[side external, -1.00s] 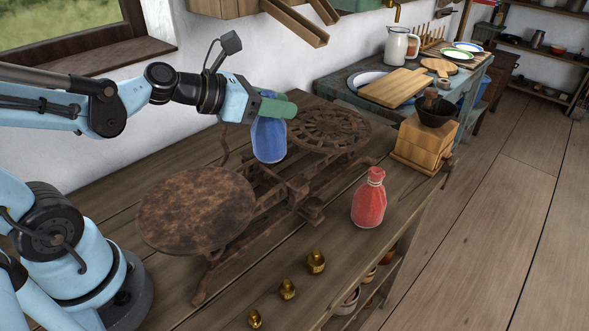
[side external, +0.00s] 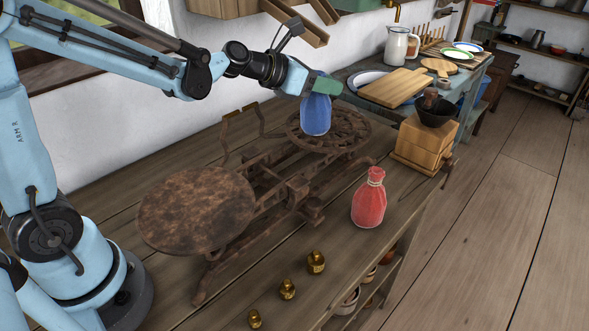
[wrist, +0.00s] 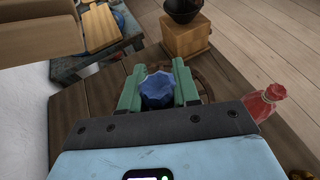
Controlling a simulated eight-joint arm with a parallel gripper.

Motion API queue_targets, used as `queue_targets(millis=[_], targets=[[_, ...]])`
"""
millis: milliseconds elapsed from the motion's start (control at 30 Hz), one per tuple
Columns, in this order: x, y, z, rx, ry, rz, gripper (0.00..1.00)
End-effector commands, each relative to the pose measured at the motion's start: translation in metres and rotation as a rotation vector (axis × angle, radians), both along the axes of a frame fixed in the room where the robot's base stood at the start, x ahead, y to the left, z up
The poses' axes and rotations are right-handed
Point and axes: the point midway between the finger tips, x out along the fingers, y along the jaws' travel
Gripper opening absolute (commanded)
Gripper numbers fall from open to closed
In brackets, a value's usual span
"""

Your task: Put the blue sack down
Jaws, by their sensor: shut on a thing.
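The blue sack (side external: 316,115) is in my gripper (side external: 322,86), whose green fingers are shut on its top. In the side view the sack hangs upright over the scale's far round openwork plate (side external: 350,131). I cannot tell whether its bottom touches the plate. In the wrist view the sack's top (wrist: 158,90) sits between the two green fingers of my gripper (wrist: 158,84). The rusty balance scale (side external: 290,190) stands on the wooden bench. Its near solid round plate (side external: 195,210) is empty.
A red sack (side external: 369,200) stands on the bench right of the scale. Several brass weights (side external: 288,289) stand near the front edge. A wooden coffee grinder (side external: 424,145) is at the right corner. A side table with a cutting board (side external: 397,87) is behind.

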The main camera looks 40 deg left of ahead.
Motion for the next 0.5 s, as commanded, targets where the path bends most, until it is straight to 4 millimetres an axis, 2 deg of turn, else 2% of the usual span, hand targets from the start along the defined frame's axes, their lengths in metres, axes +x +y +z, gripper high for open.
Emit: queue_targets(millis=[167,400,500], targets=[[0.011,0.000,0.000,0.000,-0.001,0.000,0.00],[0.043,0.000,0.001,0.000,-0.001,0.000,0.00],[0.049,0.000,-0.002,0.000,-0.001,0.000,0.00]])
